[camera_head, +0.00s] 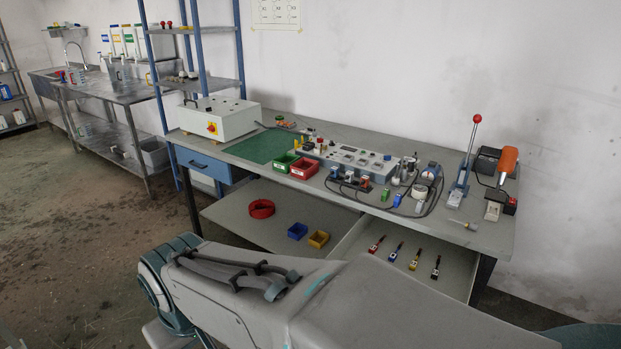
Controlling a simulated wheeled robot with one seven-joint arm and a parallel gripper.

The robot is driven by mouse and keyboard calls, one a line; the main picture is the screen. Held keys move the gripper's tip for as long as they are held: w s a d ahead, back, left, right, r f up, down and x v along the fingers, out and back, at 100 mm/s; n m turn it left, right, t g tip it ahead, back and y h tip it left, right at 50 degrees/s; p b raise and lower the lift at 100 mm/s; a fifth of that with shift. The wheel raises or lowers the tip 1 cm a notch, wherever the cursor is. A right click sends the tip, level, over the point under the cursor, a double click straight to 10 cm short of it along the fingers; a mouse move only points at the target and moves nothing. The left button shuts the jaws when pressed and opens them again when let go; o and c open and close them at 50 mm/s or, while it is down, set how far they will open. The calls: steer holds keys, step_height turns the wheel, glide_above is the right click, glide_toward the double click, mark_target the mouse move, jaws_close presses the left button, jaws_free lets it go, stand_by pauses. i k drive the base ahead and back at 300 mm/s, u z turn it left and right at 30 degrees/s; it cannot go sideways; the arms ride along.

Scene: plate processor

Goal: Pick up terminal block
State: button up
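No part is marked clearly enough to be named the terminal block with certainty. A small green block (385,194) lies near the front edge of the workbench (487,234), right of the middle. A small blue piece (397,200) lies just right of it. These pieces are too small to make out in detail. My arm crosses the bottom of the view, below and in front of the bench. My gripper is not visible.
A long grey control panel (347,155) stands along the back of the bench. Red (303,168) and green (285,162) bins sit left of it. Cables, a lever press (463,175) and an orange-handled tool (507,163) occupy the right. An open drawer (375,273) holds several small tools.

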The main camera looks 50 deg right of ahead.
mark_target(386, 196)
steer(key=z, duration=0.3)
steer(key=i, duration=1.6)
steer(key=z, duration=1.2)
steer(key=i, duration=0.85)
steer(key=z, duration=1.45)
steer(key=i, duration=0.5)
steer(key=z, duration=0.45)
